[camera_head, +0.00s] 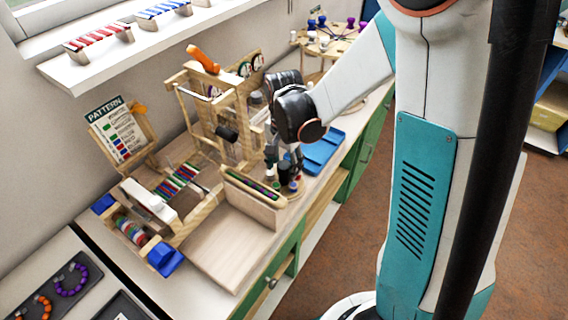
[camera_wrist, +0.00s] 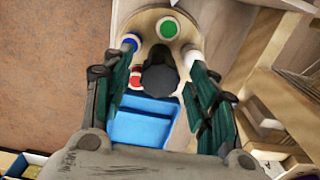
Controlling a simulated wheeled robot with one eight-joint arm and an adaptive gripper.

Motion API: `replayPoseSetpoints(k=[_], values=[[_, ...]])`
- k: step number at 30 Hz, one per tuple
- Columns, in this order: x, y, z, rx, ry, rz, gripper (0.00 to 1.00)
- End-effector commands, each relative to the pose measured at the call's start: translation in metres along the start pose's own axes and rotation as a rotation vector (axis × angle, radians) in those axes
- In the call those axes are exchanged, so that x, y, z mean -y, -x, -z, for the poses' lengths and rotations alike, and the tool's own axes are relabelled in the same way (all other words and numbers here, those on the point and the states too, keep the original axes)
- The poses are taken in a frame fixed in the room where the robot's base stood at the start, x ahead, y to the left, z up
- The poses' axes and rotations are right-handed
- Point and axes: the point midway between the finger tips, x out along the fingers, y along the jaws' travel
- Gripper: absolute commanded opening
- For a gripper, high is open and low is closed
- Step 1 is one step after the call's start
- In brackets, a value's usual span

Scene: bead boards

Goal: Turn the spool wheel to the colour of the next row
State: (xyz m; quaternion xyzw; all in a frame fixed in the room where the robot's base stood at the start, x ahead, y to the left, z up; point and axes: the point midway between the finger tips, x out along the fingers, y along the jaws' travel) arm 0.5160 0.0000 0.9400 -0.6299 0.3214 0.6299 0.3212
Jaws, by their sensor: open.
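The spool wheel, a round wooden disc (camera_wrist: 149,20), shows in the wrist view with a dark central knob (camera_wrist: 160,79). Around the knob are a green spool (camera_wrist: 168,28), a blue spool (camera_wrist: 130,43), a white spool (camera_wrist: 193,57) and a red spool (camera_wrist: 136,77). My gripper (camera_wrist: 163,68) is open, with its fingers on either side of the knob; contact cannot be told. In the head view my gripper (camera_head: 284,170) points down over the wheel, hiding much of it. The pattern card (camera_head: 122,132) stands at left with coloured rows too small to read.
A wooden frame (camera_head: 190,110) stands behind and left of my gripper. A long wooden holder (camera_head: 252,186) with beads is close on its left. A blue tray (camera_head: 325,150) lies on its right. A board with striped bead rows (camera_head: 178,180) sits further left.

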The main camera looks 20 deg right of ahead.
Motion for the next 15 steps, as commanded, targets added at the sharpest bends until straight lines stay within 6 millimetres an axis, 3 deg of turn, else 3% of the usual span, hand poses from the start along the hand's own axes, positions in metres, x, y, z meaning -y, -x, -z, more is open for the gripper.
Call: replayPoseSetpoints(k=[1, 6, 7, 15], values=[[0.0, 0.0001, 0.0, 0.0, 0.0, 0.0, 0.51], [0.0, 0.0002, 0.0, 0.0, 0.0, 0.0, 0.12], [0.0, 0.0002, 0.0, 0.0, 0.0, 0.0, 0.09], [0.0001, 0.0001, 0.0, 0.0, 0.012, 0.0, 0.09]])
